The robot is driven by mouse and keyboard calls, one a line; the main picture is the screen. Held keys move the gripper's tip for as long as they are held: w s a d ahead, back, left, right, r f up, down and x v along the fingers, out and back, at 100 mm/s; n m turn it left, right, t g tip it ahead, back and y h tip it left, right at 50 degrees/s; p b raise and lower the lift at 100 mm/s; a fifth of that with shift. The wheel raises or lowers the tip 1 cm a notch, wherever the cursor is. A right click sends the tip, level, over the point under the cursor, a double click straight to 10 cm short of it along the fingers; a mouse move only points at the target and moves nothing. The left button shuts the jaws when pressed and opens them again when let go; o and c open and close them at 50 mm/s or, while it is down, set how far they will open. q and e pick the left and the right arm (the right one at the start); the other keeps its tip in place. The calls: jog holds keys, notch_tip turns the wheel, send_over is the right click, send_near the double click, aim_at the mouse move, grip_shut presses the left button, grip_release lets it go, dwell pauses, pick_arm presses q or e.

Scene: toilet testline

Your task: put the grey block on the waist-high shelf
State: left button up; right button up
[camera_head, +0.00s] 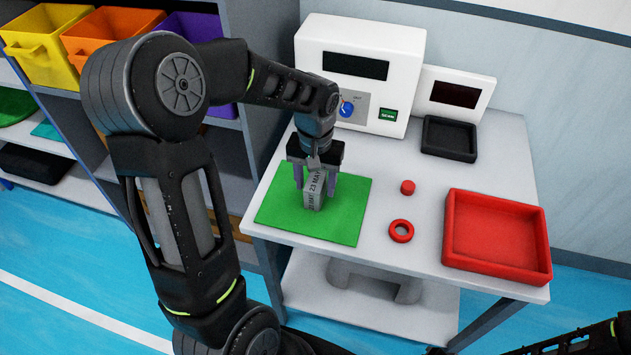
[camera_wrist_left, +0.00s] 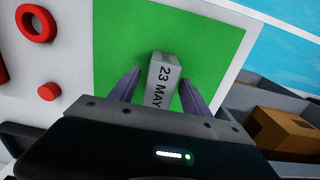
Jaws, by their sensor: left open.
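The grey block (camera_head: 317,190) stands upright on the green mat (camera_head: 345,222) on the white table. It bears the print "23 MAY". My left gripper (camera_head: 315,184) points down over it, with one finger on each side. In the left wrist view the block (camera_wrist_left: 161,85) stands between the open fingers of the gripper (camera_wrist_left: 157,92), with green showing beside it. The shelf unit (camera_head: 262,90) stands left of the table. Its upper level holds bins, and a lower level holds flat items; my arm hides much of it. Of my right arm only a dark part shows at the lower right corner.
A red ring (camera_head: 401,231), a small red cylinder (camera_head: 407,187) and a red tray (camera_head: 492,264) are on the table to the right. A white machine (camera_head: 352,98) and a black tray (camera_head: 449,139) stand behind. Yellow (camera_head: 43,50) and orange (camera_head: 100,29) bins sit on the shelf.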

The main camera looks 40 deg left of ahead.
aim_at(315, 181)
pick_arm(q)
jog(key=shift+r, duration=0.1)
notch_tip(315, 181, up, 12)
dwell(0.5)
jog(key=shift+o, duration=0.4)
